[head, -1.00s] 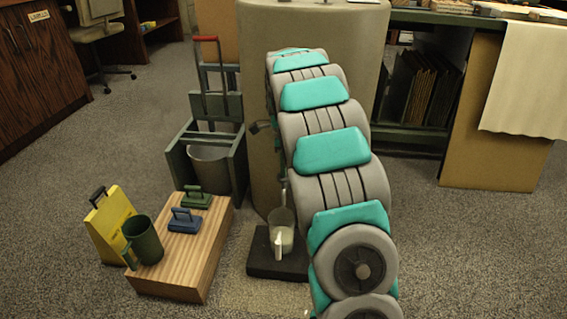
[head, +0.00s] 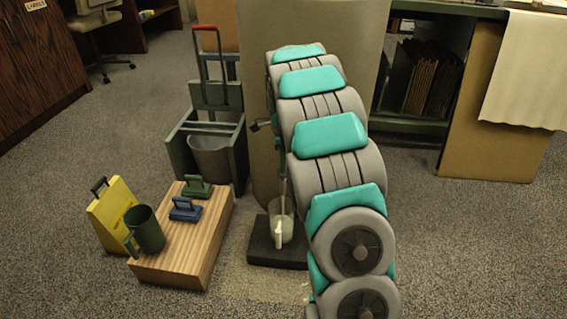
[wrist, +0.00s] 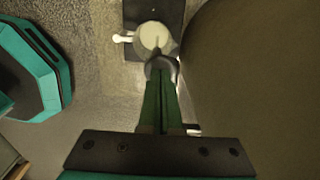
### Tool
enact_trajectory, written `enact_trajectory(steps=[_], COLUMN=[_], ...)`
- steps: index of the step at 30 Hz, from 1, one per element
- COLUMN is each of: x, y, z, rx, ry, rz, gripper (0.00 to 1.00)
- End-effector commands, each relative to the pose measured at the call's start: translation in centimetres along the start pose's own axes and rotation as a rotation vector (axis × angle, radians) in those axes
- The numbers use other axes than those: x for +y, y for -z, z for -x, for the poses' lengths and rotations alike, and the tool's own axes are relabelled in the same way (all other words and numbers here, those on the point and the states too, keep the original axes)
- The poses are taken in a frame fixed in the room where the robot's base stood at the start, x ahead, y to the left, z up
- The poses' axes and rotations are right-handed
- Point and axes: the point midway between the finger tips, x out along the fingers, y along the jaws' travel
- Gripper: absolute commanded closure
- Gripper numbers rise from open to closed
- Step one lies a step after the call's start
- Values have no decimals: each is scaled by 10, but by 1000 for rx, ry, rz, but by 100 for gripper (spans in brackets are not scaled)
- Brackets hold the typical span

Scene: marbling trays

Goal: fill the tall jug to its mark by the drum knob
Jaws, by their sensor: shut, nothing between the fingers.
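The tall jug (head: 287,229) is clear with a pale handle and stands upright on a dark block at the drum's foot. It holds whitish liquid; I cannot make out its mark. The wrist view shows the jug (wrist: 153,37) from above, under a grey hooked spout (wrist: 163,66), with a thin line over its mouth that looks like a stream. The drum (head: 350,50) is large and beige, partly behind my arm. My gripper (wrist: 160,84) is shut and empty, its green fingers close to the spout. I cannot tell the knob clearly or whether the fingers touch it.
A wooden box (head: 190,250) to the left carries a green mug (head: 147,230) and blue (head: 185,210) and green (head: 197,188) handled blocks. A grey bucket (head: 211,157) sits in a green frame behind. Carpet is clear at right.

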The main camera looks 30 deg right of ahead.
Motion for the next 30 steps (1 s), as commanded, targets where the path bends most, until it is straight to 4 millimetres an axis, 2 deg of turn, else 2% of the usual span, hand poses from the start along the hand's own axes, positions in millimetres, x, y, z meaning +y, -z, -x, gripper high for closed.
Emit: enact_trajectory(steps=[1, 24, 28, 30], x=[1, 2, 3, 5], y=[0, 0, 3, 6], z=[-4, -6, 0, 9], rx=[1, 2, 2, 2], ry=[-5, -10, -10, -8], rz=[0, 0, 0, 0], gripper=[100, 100, 100, 100])
